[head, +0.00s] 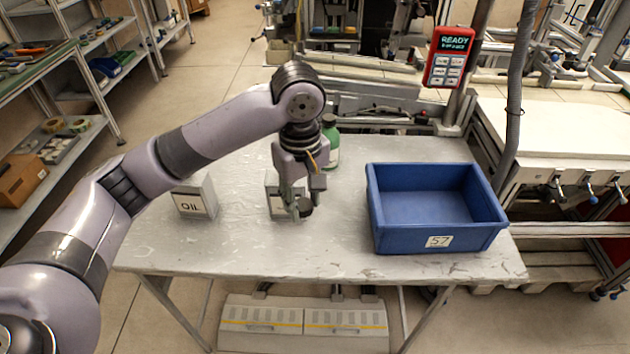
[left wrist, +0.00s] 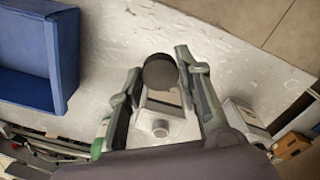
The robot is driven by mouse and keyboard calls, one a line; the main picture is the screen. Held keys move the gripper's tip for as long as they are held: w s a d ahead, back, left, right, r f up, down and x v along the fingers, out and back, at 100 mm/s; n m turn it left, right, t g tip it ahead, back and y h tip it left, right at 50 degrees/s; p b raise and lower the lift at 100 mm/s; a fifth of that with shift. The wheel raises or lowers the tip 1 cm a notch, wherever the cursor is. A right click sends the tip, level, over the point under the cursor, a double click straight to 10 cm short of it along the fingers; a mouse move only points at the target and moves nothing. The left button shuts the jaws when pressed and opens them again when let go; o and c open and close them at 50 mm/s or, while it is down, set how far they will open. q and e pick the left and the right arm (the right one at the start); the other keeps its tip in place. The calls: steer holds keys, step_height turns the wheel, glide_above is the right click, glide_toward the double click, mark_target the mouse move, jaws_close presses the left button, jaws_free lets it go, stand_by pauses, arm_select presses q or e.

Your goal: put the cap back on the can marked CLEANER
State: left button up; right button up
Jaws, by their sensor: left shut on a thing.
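My left gripper (head: 305,208) is shut on a dark round cap (head: 306,206), which also shows between the fingertips in the left wrist view (left wrist: 160,72). The gripper points down just in front of a grey can (head: 272,186) with a white label. The fingers hide most of this can and its label cannot be read. In the left wrist view the can (left wrist: 158,106) shows a short, bare, round spout on its top. The cap is apart from the spout. My right gripper is not in view.
A grey can marked OIL (head: 195,198) stands to the left on the table (head: 240,248). A blue bin marked 57 (head: 440,242) stands at the right. The table's front strip is clear.

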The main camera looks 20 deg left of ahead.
arm_select(q)
steer(key=s+a+f+m, duration=0.2)
steer(key=s+f+m, duration=0.1)
steer(key=s+m, duration=0.7)
steer(key=shift+s+a+f, duration=0.15)
steer(key=shift+a+f, duration=0.05)
steer(key=shift+a, duration=0.15)
